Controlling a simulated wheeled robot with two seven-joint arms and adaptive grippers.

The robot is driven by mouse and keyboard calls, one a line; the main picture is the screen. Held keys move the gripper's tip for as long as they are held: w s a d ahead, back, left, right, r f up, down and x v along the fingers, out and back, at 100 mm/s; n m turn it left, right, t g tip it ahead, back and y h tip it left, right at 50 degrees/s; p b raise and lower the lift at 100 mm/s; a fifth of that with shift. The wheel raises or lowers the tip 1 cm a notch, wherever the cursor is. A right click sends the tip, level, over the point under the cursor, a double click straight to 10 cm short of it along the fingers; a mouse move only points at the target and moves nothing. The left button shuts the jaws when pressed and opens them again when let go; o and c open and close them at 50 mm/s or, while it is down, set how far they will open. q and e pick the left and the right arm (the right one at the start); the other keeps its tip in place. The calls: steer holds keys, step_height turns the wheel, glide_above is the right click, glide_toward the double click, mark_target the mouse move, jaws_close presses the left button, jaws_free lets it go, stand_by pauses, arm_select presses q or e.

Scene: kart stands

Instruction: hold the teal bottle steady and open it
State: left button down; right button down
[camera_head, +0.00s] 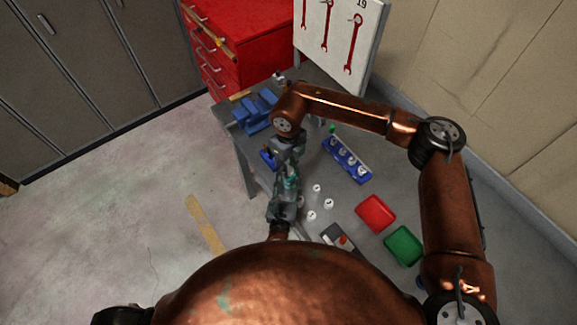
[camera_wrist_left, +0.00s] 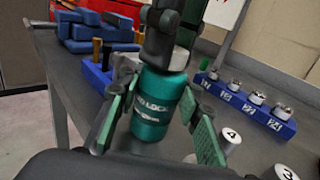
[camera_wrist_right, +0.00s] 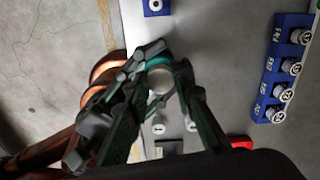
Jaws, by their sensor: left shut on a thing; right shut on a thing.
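The teal bottle (camera_head: 291,181) stands upright near the table's left edge, mostly covered by my grippers in the head view. In the left wrist view the teal bottle (camera_wrist_left: 158,108) shows white lettering and a pale cap (camera_wrist_left: 181,59). My left gripper (camera_head: 285,197) is shut around the bottle's body, one finger on each side. My right gripper (camera_head: 289,160) comes from above and is shut on the cap. In the right wrist view the pale cap (camera_wrist_right: 160,80) sits between the right fingers, with teal of the bottle behind it.
A blue rack (camera_head: 347,160) with several metal pieces stands to the right. White numbered cylinders (camera_head: 328,204) stand nearby. A red tray (camera_head: 376,213) and green tray (camera_head: 404,246) lie at right.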

arm_select(q)
steer(key=shift+d, duration=0.3)
arm_select(e)
steer(key=n, duration=0.4)
steer(key=shift+s+a+r, duration=0.1)
steer(key=shift+a+r, duration=0.05)
steer(key=shift+a, duration=0.1)
steer(key=n, duration=0.4)
steer(key=shift+s, duration=0.1)
steer(key=n, duration=0.6)
steer(key=shift+d, duration=0.1)
steer(key=n, duration=0.8)
steer(key=shift+d, duration=0.1)
steer(key=n, duration=0.3)
steer(key=shift+d+n, duration=0.1)
steer(key=shift+n, duration=0.3)
arm_select(q)
steer(key=shift+a, duration=0.1)
arm_select(e)
steer(key=n, duration=0.3)
steer(key=shift+n, duration=0.3)
steer(key=shift+d, duration=0.1)
arm_select(q)
steer(key=shift+a, duration=0.1)
